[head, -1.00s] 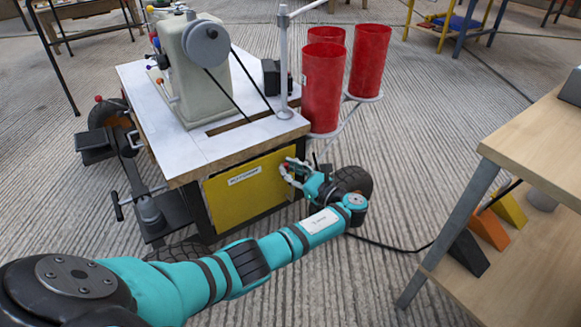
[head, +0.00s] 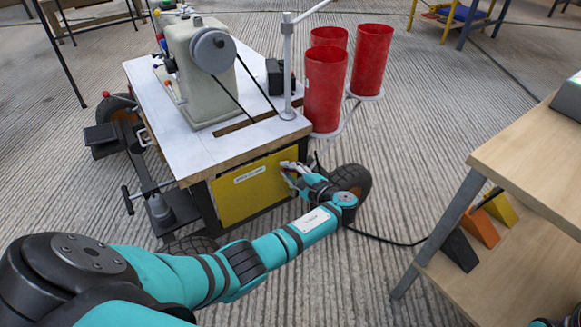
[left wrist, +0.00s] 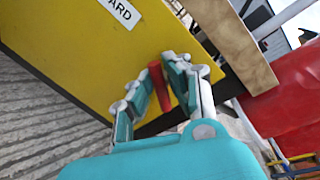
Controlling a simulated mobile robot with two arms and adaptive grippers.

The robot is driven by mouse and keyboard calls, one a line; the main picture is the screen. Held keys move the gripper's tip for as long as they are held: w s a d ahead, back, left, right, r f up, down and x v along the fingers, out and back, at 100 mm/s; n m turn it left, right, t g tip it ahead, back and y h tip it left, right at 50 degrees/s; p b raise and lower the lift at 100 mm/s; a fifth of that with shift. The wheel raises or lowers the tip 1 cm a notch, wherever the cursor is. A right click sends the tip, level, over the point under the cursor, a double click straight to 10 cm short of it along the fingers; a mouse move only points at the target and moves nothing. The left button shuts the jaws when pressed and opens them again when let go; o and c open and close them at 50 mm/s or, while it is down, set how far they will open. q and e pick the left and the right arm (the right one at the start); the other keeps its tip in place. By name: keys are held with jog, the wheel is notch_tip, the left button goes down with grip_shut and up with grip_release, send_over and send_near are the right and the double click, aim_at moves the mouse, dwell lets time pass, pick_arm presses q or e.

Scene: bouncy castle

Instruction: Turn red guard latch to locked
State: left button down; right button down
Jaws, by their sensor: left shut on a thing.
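The yellow guard panel (head: 237,201) with a white label is on the side of the sewing machine table. The red latch (left wrist: 158,86) shows in the left wrist view as a short red bar near the panel's edge, tilted in the picture. My left gripper (head: 288,175) is at the panel's right end. In the left wrist view, the fingers of my left gripper (left wrist: 160,88) are closed around the latch, one on each side. In the head view the fingers hide the latch. My right gripper is out of view.
The table (head: 160,112) carries a sewing machine (head: 200,85). Red cylinders (head: 324,90) stand beside it, above a dark wheel (head: 352,178). A wooden bench (head: 535,150) with coloured wedges below stands at right. A black cable (head: 385,240) crosses the open floor.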

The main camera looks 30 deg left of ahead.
pick_arm(q)
jog(key=n, duration=0.2)
jog(key=f+n, duration=0.1)
jog(key=n, duration=0.1)
jog(key=shift+s+a+t+h, duration=0.2)
jog(key=shift+s+t+h, duration=0.1)
jog(key=shift+s+t, duration=0.1)
jog(key=shift+n+t, duration=0.3)
jog(key=shift+n, duration=0.1)
jog(key=shift+f, duration=0.1)
jog(key=c, duration=1.3)
grip_release()
jog(key=shift+w, duration=0.1)
jog(key=shift+c, duration=0.2)
jog(key=shift+d, duration=0.1)
